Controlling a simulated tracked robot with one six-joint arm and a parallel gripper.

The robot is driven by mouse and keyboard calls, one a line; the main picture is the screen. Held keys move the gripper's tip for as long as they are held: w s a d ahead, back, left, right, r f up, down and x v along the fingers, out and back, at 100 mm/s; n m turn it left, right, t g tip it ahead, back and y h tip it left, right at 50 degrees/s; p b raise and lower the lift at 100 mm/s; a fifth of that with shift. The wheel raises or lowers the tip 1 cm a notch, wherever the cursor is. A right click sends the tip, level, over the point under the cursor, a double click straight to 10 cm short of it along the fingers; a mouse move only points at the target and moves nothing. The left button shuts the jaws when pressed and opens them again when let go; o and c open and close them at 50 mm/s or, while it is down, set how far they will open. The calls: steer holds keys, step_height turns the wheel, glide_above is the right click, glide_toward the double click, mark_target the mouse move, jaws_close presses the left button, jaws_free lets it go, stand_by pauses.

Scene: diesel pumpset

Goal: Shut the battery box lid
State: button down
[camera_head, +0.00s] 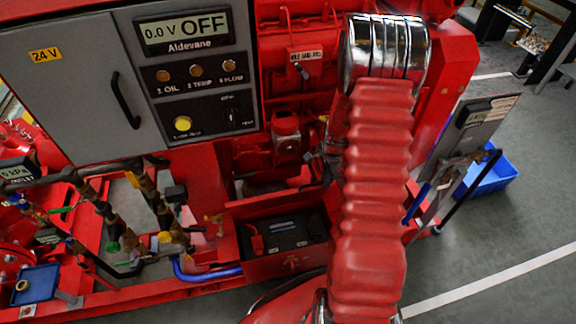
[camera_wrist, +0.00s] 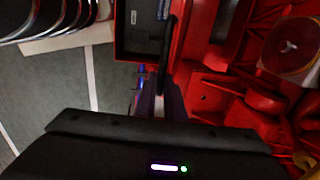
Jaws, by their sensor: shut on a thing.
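The red battery box (camera_head: 262,266) stands low at the middle of the head view. Its top shows open, with a dark battery (camera_head: 290,232) inside, and my arm covers its right side. I cannot make out the lid clearly in the head view. My gripper is hidden behind my arm there. In the wrist view my gripper (camera_wrist: 163,105) is shut on a slim black handle (camera_wrist: 168,62), which appears to belong to the lid. Beyond the handle is a dark rimmed face (camera_wrist: 137,35) with a small label; I cannot tell whether it is the lid or the box interior.
A grey control cabinet (camera_head: 60,75) stands at the upper left, above pipes and valves (camera_head: 160,212). A tilted grey panel (camera_head: 470,135) and a blue tub (camera_head: 490,178) are at the right. Red machinery (camera_wrist: 240,90) fills the right of the wrist view. Floor at the lower right is clear.

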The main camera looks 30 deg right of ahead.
steer(key=shift+s+a+f, duration=0.15)
steer(key=shift+s, duration=0.4)
steer(key=shift+s+f, duration=0.1)
steer(key=shift+s, duration=0.15)
steer(key=shift+a, duration=0.1)
steer(key=c, duration=1.8)
jaws_free()
steer(key=shift+o, duration=0.2)
steer(key=shift+s, duration=0.1)
step_height(320, 180, up, 9)
steer(key=s, duration=0.2)
steer(key=shift+a, duration=0.25)
